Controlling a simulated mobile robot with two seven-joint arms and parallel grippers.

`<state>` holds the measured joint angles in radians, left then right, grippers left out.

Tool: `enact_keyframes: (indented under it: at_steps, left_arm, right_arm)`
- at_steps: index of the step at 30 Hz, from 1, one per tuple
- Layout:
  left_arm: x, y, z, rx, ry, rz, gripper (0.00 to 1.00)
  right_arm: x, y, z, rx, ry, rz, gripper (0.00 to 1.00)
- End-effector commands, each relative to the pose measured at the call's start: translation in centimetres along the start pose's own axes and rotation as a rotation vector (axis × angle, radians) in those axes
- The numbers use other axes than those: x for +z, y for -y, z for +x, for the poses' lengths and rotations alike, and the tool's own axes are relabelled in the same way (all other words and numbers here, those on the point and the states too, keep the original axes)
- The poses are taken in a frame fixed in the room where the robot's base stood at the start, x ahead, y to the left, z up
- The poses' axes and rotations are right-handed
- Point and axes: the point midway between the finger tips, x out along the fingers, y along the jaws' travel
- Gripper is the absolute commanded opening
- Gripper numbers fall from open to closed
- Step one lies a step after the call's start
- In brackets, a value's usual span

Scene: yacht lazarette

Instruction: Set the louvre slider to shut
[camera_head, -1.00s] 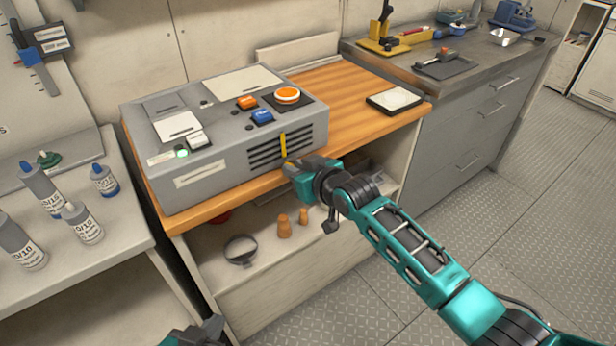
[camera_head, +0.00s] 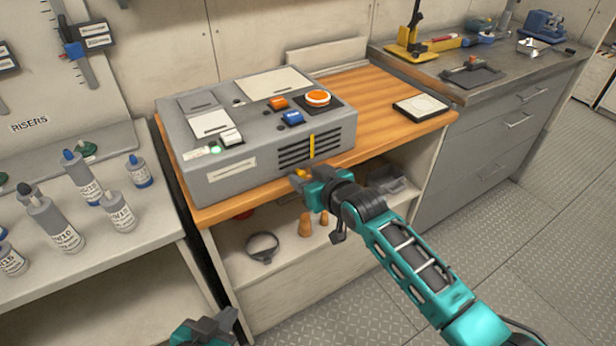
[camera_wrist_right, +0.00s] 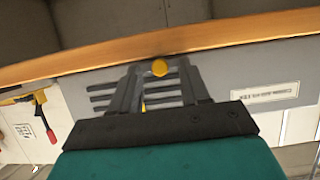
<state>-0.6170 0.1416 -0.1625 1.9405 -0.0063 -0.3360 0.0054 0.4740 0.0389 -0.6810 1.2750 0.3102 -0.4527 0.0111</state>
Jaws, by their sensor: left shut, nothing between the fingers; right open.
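The grey box (camera_head: 270,165) stands on the wooden counter. Its front has dark louvre slots (camera_head: 290,153) crossed by an upright yellow strip (camera_head: 312,146), right of the slots' middle. My right gripper (camera_head: 297,176) is open just in front of and below the louvre. In the right wrist view, a rounded yellow knob (camera_wrist_right: 159,67) shows between its spread fingertips, with slots (camera_wrist_right: 165,92) behind; I cannot tell whether the fingers touch it or whether it joins the strip. My left gripper (camera_head: 225,319) is shut and empty at the bottom edge, away from the box.
The box top carries an orange round knob (camera_head: 318,97), a blue switch (camera_head: 292,118), an orange switch (camera_head: 278,103) and a white switch (camera_head: 231,137). A framed white pad (camera_head: 421,106) lies to the right. Several bottles (camera_head: 82,178) stand on the left bench.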

Motion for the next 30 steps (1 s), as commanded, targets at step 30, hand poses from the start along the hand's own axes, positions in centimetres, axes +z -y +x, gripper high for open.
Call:
enact_keyframes:
  at_steps: [30]
  left_arm:
    - [-1.2,0.0,-1.4,0.002,0.011,0.000,0.00]
  right_arm:
    - [0.0,0.0,-11.6,0.000,0.000,0.000,0.46]
